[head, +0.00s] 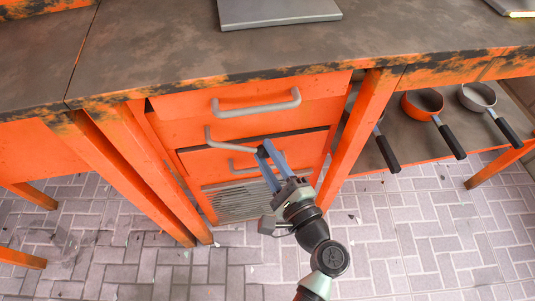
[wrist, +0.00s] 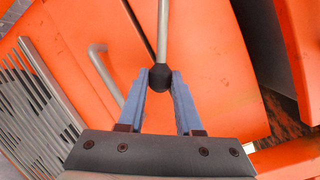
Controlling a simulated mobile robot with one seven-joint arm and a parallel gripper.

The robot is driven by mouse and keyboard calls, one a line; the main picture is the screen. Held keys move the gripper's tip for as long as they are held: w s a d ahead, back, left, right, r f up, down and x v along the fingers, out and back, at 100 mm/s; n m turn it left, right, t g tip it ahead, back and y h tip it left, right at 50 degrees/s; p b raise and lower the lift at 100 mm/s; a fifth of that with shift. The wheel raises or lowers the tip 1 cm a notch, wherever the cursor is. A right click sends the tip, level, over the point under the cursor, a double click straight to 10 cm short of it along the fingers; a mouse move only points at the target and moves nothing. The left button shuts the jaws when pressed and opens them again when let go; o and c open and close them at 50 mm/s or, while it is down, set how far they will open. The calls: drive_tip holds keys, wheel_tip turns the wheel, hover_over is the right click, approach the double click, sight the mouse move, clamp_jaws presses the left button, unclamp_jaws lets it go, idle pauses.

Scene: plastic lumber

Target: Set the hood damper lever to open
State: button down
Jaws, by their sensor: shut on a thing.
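A thin grey metal lever with a black ball knob (wrist: 160,77) shows in the wrist view, its rod running up from my fingertips. My gripper (wrist: 160,82), with two blue fingers, is shut on this knob. In the head view my gripper (head: 263,150) is at the front of an orange drawer cabinet.
Drawer handles sit above (head: 255,105) and below (head: 240,166) the lever. A slatted vent (head: 240,202) is low on the cabinet. Pans (head: 423,103) with black handles stick out from the shelf at right. The worktop edge overhangs.

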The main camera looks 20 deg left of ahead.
drive_tip(key=r+n+p, duration=0.2)
drive_tip(key=d+r+p, duration=0.1)
drive_tip(key=shift+w+r+n+g+h+p, duration=0.3)
drive_tip(key=shift+w+r+n, duration=0.05)
drive_tip(key=shift+n, duration=0.05)
drive_tip(key=shift+w+d+r+n+h+p, duration=0.15)
drive_tip(key=shift+r+n+h+p, duration=0.35)
drive_tip(key=shift+r+n+p, duration=0.85)
drive_tip(key=c, duration=0.6)
unclamp_jaws()
drive_tip(key=shift+d, duration=0.1)
